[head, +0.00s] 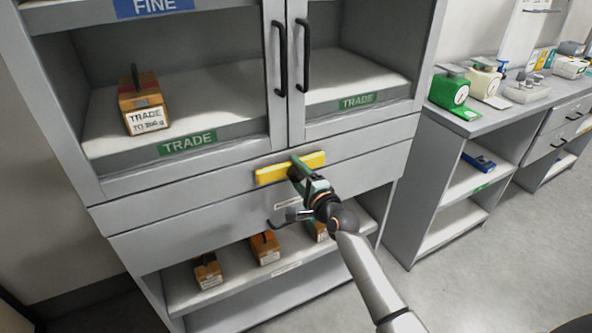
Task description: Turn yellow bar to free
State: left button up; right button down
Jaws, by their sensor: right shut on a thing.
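The yellow bar (274,174) lies across the front of the grey cabinet, just below its doors, and is close to level. My right gripper (298,165) is at the middle of the bar and shut on it. The gripper and wrist hide part of the bar's lower edge. My left gripper is not in the head view.
Two black door handles (303,55) stand out above the bar. Wooden boxes sit on the lower shelf, including one box (264,248) left of my wrist. A labelled box (143,104) stands on the TRADE shelf. A counter at right holds a green scale (449,91).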

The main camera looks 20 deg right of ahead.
jog(key=shift+a+f, duration=0.1)
jog(key=shift+f, duration=0.15)
jog(key=c, duration=0.5)
grip_release()
jog(key=o, duration=0.3)
jog(key=shift+r, duration=0.15)
jog(key=s, duration=1.2)
jog(key=shift+s+d+r+p, duration=0.2)
jog(key=shift+s+d+p, duration=0.05)
jog(key=shift+d+p, duration=0.1)
jog(key=shift+a, duration=0.1)
jog(key=s+a+f+n+g+y+p, duration=0.1)
jog(key=s+a+f+n+g, duration=0.3)
jog(key=s+f+n, duration=0.6)
jog(key=s+a+f+n+g+p, duration=0.1)
jog(key=s+a+f+n+g, duration=0.3)
jog(key=s+a+f+n, duration=0.3)
jog(key=s+f+n, duration=0.4)
jog(key=s, duration=0.2)
jog(key=shift+a+y, duration=0.4)
